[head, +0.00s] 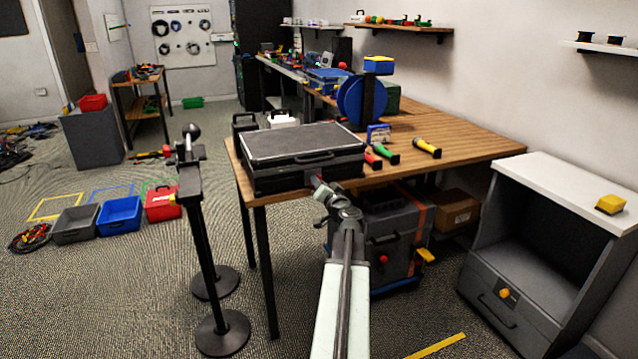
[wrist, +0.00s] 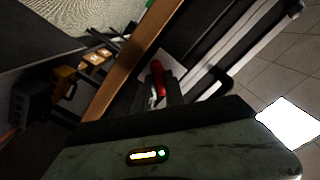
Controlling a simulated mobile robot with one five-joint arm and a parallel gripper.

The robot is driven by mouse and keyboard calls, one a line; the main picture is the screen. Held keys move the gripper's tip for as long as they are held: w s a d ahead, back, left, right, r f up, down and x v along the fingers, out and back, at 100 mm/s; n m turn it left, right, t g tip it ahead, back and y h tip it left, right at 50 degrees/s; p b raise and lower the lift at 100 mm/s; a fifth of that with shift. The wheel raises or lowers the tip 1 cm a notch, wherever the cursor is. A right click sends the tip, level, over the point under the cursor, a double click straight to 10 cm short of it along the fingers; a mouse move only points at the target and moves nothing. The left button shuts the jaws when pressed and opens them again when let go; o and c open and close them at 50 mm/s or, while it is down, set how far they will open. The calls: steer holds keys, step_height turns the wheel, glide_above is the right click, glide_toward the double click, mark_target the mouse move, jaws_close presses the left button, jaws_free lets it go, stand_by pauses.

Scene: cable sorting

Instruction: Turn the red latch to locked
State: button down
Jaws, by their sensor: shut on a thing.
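The black hard case (head: 300,145) lies closed on the near left end of the wooden workbench. The red latch (head: 316,181) shows as a small red piece at the case's front edge, by the tip of my arm. It also shows in the wrist view (wrist: 157,72), upright between the dark fingers. My gripper (head: 321,190) is at the front of the case, and in the wrist view its fingers (wrist: 158,94) are shut on the red latch. The fingers hide the latch's lower part, and I cannot tell its exact angle.
Red, green and yellow-handled tools (head: 384,153) lie right of the case on the workbench (head: 470,140). A blue reel (head: 362,100) stands behind. A grey toolbox (head: 396,235) sits under the bench. A black post stand (head: 205,250) is at the left.

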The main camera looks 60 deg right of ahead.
steer(key=shift+s+d+f+m, duration=0.1)
steer(key=shift+s+f+m, duration=0.05)
steer(key=shift+m, duration=2.4)
steer(key=shift+s+d+f+m, duration=0.1)
steer(key=shift+m, duration=2.45)
steer(key=c, duration=1.4)
jaws_free()
steer(key=shift+a, duration=0.1)
